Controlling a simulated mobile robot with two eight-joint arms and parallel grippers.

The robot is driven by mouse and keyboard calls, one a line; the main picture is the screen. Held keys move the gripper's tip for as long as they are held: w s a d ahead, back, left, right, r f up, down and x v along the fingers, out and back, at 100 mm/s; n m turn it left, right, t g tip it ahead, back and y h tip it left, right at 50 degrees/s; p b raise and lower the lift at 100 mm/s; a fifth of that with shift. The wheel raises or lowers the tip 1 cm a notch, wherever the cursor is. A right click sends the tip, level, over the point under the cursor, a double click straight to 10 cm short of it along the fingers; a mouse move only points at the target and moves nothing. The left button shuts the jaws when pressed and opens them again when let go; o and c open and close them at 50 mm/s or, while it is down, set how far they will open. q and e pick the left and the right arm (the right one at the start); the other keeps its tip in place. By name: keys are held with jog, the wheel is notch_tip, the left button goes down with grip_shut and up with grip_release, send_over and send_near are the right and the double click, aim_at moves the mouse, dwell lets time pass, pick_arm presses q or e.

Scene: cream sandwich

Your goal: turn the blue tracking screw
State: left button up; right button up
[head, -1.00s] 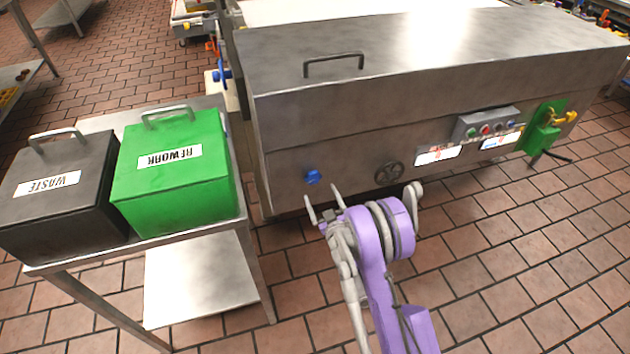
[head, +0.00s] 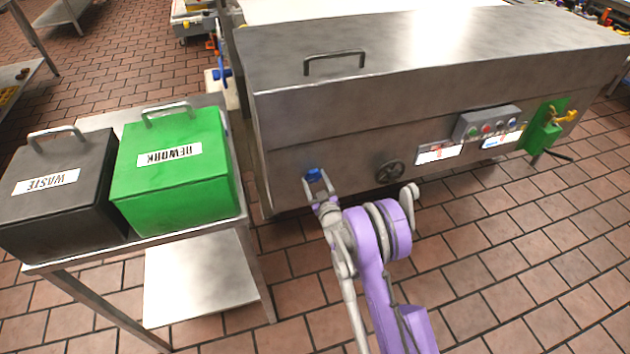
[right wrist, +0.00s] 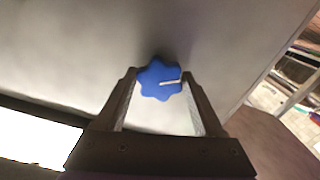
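The blue tracking screw (head: 313,174) is a small lobed knob on the lower front panel of the steel machine, near its left end. In the right wrist view the screw (right wrist: 159,80) has a white pointer line aimed to the right. My right gripper (head: 318,188) is in front of the screw. In the right wrist view its two fingers (right wrist: 160,82) are open, one on each side of the knob. I cannot tell whether either finger touches it. My left gripper is not in view.
The steel machine (head: 400,110) has a dark handwheel (head: 390,172) right of the screw and a button panel (head: 487,123) further right. A table at left bears a green REWORK bin (head: 172,185) and a dark WASTE bin (head: 60,205). Tiled floor is clear at right.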

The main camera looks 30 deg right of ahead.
jog(key=c, duration=0.7)
jog(key=m, duration=0.4)
jog(key=shift+b, duration=0.3)
jog(key=m, duration=0.5)
jog(key=shift+a+m, duration=0.15)
jog(key=shift+m, duration=0.15)
jog(key=m, duration=0.3)
jog(key=shift+m, duration=0.3)
jog(key=m, duration=0.3)
jog(key=shift+r+m, duration=0.1)
jog(key=shift+m, duration=0.2)
jog(key=m+p, duration=0.1)
jog(key=m, duration=0.5)
jog(key=shift+m, duration=0.3)
jog(key=shift+m, duration=0.3)
